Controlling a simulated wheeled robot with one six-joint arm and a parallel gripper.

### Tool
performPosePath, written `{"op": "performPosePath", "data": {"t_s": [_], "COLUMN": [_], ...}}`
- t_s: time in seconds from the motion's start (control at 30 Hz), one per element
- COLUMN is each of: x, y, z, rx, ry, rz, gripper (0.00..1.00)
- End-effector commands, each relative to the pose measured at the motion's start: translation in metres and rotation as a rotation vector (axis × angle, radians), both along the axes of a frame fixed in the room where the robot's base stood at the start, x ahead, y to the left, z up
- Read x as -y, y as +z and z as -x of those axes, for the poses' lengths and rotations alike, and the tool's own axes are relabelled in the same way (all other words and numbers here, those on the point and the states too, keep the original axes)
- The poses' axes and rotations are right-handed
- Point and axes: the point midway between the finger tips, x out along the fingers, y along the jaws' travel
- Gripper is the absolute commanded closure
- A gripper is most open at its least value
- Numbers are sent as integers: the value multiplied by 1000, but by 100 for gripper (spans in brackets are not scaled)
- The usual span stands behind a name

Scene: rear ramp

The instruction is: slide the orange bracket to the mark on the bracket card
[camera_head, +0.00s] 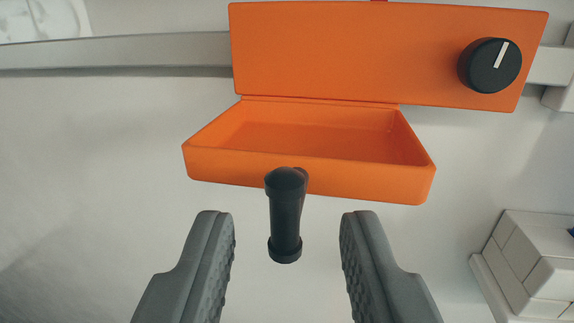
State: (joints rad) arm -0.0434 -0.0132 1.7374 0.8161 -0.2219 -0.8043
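The orange bracket (350,55) sits on a pale horizontal rail, with its flat plate upright and a shallow open tray below it. A black knob (490,65) with a white line is at the plate's right end. A black handle (286,220) sticks out from the tray's front, toward me. My gripper (287,226) is open, with one grey finger on each side of the handle and a gap on both sides. A small red bit shows at the top edge, above the plate. I cannot make out the bracket card or its mark.
The rail (120,53) runs left from the bracket and ends in a pale block (562,90) at the right. A white tiled, stepped object (530,265) stands at the lower right. The pale surface at the left is clear.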

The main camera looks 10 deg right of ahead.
Motion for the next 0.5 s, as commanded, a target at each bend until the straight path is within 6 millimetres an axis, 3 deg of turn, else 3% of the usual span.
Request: {"op": "performPosePath", "data": {"t_s": [0.2, 0.5], "x": [2, 3], "y": [0, 0], "z": [-18, -22], "rx": [0, 0], "ry": [0, 0], "rz": [0, 0], "gripper": [66, 66]}}
